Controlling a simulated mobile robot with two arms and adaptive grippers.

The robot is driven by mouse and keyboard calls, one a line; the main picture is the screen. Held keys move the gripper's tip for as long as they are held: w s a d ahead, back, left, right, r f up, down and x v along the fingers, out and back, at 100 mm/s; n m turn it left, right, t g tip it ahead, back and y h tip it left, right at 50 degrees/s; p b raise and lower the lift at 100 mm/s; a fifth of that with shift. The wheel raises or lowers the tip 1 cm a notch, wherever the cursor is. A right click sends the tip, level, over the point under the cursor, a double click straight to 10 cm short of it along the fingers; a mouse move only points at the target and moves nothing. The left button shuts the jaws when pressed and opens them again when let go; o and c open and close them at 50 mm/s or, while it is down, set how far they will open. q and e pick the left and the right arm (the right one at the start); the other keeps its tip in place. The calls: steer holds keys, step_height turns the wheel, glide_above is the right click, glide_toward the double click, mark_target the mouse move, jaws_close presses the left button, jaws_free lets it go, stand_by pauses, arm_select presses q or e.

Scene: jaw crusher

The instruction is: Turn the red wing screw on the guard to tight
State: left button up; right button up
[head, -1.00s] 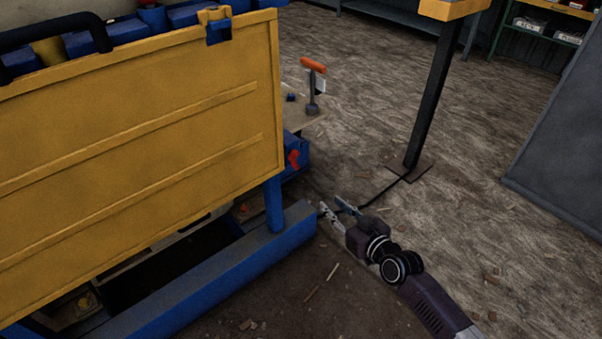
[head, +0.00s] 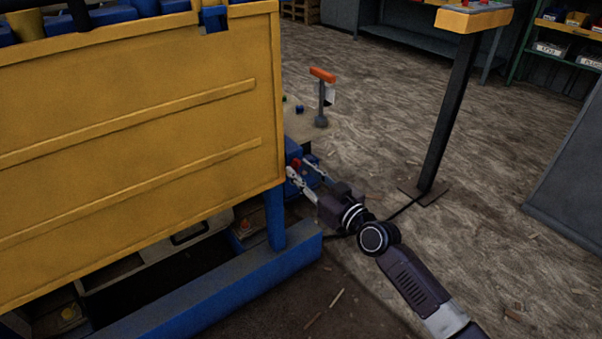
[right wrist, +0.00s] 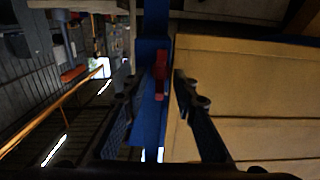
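The red wing screw (head: 296,163) sits at the right edge of the yellow guard (head: 130,150), near the blue post. In the right wrist view the red wing screw (right wrist: 160,70) stands out from a blue upright, near the middle. My right gripper (head: 300,169) is at the guard's right edge, its fingertips close to the screw and partly covering it. In the right wrist view its two fingers (right wrist: 158,80) are apart, one on each side of the screw. I cannot tell whether either finger touches it. My left gripper is not in view.
A blue base beam (head: 215,290) runs below the guard. An orange-handled lever (head: 322,90) stands behind the screw. A black post with a yellow control box (head: 470,17) stands to the right, and a grey panel (head: 570,165) at far right. Floor between them is clear.

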steer(key=shift+w+a, duration=0.2)
steer(key=shift+c, duration=0.2)
jaws_close()
